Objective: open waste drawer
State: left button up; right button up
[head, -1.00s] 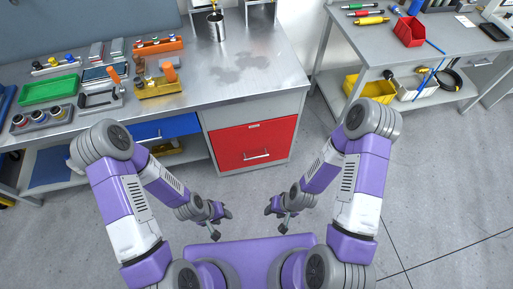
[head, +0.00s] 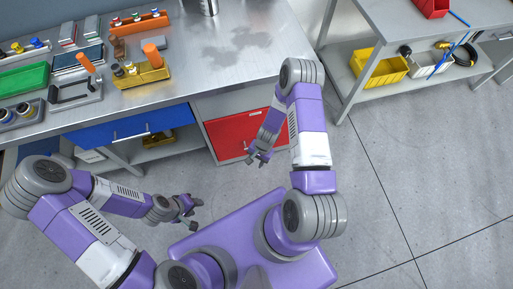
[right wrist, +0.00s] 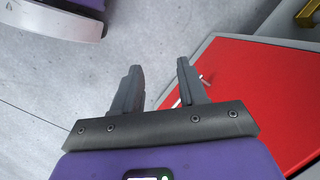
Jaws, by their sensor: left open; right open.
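The waste drawer seems to be the red drawer front (head: 230,136) under the right end of the steel workbench, and it looks closed. My right arm covers its right part in the head view. In the right wrist view the red front (right wrist: 260,85) fills the right side, and a bit of its pale handle (right wrist: 205,78) shows behind a finger. My right gripper (head: 260,157) is open and empty, in front of the drawer's lower right part and apart from the handle as far as I can see. Its fingers (right wrist: 158,80) point toward the floor and drawer. My left gripper (head: 194,206) is open and empty, low over the floor at left.
A blue drawer (head: 130,126) sits left of the red one. The workbench top (head: 215,70) carries a green tray (head: 22,79), an orange rack (head: 138,22) and a yellow holder (head: 141,76). A second table with a yellow bin (head: 378,70) stands at right. Open floor lies between.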

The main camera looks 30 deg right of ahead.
jog(key=w+d+f+m+t+b, duration=0.4)
jog(key=w+d+f+m+b, duration=0.45)
jog(key=w+d+f, duration=0.5)
jog(key=shift+y, duration=0.4)
jog(key=a+f, duration=0.1)
jog(key=f, duration=0.1)
jog(key=a+f+b, duration=0.1)
jog(key=f, duration=0.2)
jog(key=a+f+b, duration=0.1)
jog(key=a+f, duration=0.1)
jog(key=shift+w+f, duration=0.25)
jog(key=shift+f, duration=0.1)
pick_arm(q)
notch_tip(320, 180, down, 12)
jog(key=shift+f, duration=0.2)
pick_arm(e)
grip_shut()
